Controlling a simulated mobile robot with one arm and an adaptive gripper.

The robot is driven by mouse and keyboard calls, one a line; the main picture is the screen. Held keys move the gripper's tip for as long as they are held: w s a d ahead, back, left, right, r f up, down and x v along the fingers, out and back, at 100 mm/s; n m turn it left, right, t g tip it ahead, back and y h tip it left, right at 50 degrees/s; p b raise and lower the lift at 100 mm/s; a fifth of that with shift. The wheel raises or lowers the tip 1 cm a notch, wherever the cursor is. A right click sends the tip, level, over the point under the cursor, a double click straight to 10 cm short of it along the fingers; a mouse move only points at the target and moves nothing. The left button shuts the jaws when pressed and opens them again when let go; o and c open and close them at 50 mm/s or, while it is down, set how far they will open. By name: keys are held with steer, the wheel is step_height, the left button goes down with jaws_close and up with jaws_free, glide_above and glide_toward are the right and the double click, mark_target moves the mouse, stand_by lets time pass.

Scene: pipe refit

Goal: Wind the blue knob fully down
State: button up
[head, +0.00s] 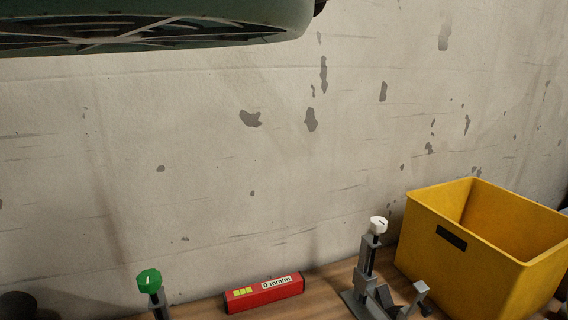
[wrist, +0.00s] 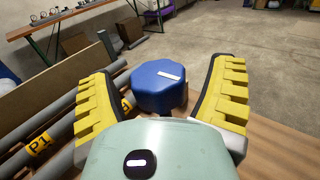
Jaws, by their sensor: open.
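The blue knob (wrist: 160,86) shows in the wrist view, just beyond my gripper's palm, with a white mark on its top. My gripper (wrist: 163,80) is open, with its yellow ridged fingers on the left and right of the knob. A gap shows between the knob and each finger, wider on the right. The knob's stem and what it sits on are hidden. The blue knob does not show in the head view.
In the head view, a green knob (head: 149,281), a red level (head: 265,293), a white knob (head: 378,225) on a grey stand and a yellow bin (head: 470,262) stand along the wall. Grey pipes (wrist: 60,130) lie left of the blue knob in the wrist view.

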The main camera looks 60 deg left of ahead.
steer(key=shift+w+a+r+m+g+h+p, duration=0.2)
steer(key=shift+m+g+h+p, duration=0.15)
steer(key=shift+g+p, duration=0.35)
